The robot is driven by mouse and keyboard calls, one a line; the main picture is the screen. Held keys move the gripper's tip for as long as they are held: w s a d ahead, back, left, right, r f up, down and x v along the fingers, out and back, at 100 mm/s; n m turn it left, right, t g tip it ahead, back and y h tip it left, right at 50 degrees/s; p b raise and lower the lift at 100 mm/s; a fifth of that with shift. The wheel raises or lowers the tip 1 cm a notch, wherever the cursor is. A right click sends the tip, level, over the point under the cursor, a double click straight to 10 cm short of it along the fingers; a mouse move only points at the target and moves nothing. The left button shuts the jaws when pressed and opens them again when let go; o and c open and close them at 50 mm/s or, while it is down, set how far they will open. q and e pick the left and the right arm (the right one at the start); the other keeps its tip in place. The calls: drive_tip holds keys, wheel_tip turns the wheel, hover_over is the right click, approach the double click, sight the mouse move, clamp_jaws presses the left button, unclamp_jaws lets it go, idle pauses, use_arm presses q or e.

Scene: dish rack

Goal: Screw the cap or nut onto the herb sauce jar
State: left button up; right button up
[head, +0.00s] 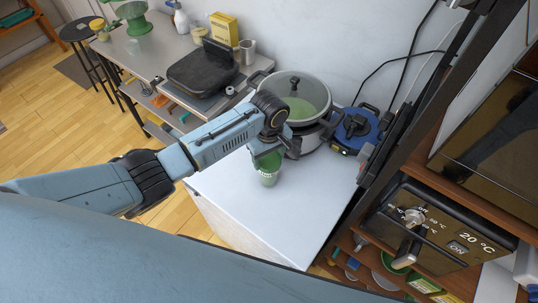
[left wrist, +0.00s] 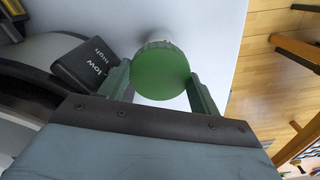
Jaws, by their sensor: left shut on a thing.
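The herb sauce jar (head: 268,179), green and whitish, stands upright on the white counter, directly below my left gripper (head: 267,155). In the left wrist view, the round green cap (left wrist: 160,72) sits between the two fingers of the left gripper (left wrist: 162,88), which is shut on it. A pale bit of the jar (left wrist: 163,38) shows just beyond the cap's edge. The cap looks in line with the jar's top, but I cannot tell whether its thread is engaged. My right gripper is in neither view.
A large lidded cooker (head: 300,98) stands close behind the jar, and its "low/high" control block (left wrist: 88,65) is near the left finger. A blue-topped appliance (head: 358,128) is to the right. The front of the white counter (head: 265,222) is clear.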

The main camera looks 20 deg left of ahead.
use_arm(q)
drive_tip(key=m, duration=0.4)
drive_tip(key=shift+m, duration=0.3)
drive_tip(key=shift+m, duration=0.5)
drive_tip(key=m, duration=0.3)
drive_tip(key=shift+f+m, duration=0.1)
drive_tip(key=shift+m, duration=0.2)
drive_tip(key=shift+m, duration=2.3)
